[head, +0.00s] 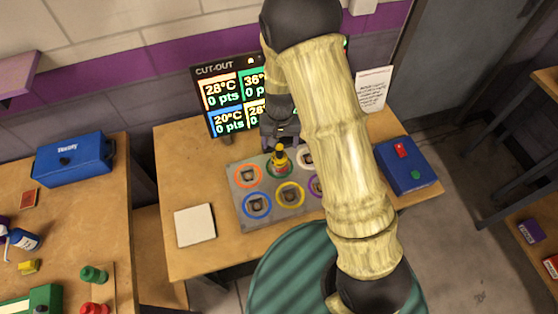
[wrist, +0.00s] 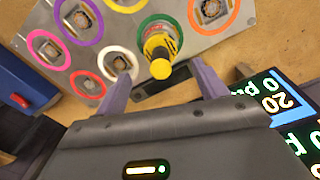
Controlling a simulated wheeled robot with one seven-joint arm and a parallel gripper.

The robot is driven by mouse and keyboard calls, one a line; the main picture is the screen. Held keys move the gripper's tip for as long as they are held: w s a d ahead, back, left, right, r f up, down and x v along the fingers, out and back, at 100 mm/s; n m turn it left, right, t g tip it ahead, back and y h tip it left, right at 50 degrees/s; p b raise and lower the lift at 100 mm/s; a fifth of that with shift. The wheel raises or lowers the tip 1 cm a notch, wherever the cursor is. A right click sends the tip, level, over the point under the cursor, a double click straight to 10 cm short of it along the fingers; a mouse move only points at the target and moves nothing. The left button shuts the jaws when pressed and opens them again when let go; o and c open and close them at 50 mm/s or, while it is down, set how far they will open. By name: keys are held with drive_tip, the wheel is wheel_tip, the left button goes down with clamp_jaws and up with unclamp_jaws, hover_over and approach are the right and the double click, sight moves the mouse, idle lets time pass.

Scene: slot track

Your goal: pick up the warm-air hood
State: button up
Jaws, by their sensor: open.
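The warm-air hood, as I take it, is a small upright yellow piece with a dark band (head: 281,157). It stands in the green-ringed place of a grey plate (head: 243,207) on the wooden table. In the wrist view the hood (wrist: 159,47) shows just beyond my gripper (wrist: 163,71), in line with the gap between its two fingers. My gripper is open and holds nothing. In the head view my gripper (head: 281,137) is just behind the hood, partly hidden by my arm. I cannot tell whether a finger touches the hood.
Other coloured rings, such as the orange one (head: 248,175), mark sockets on the plate. A screen (head: 225,95) stands close behind my gripper. A blue box with red and green buttons (head: 406,166) is at the right. A white square (head: 195,225) lies left, with bare table around it.

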sight(279, 152)
drive_tip(key=f, duration=0.1)
drive_tip(key=f+p, duration=0.1)
drive_tip(key=f, duration=0.1)
drive_tip(key=f+p, duration=0.1)
drive_tip(key=shift+s+a+f, duration=0.1)
drive_tip(key=shift+s+f, duration=0.1)
drive_tip(key=shift+s, duration=0.05)
drive_tip(key=shift+f, duration=0.4)
drive_tip(key=shift+w, duration=0.1)
drive_tip(key=shift+c, duration=0.2)
drive_tip(key=c, duration=0.4)
clamp_jaws()
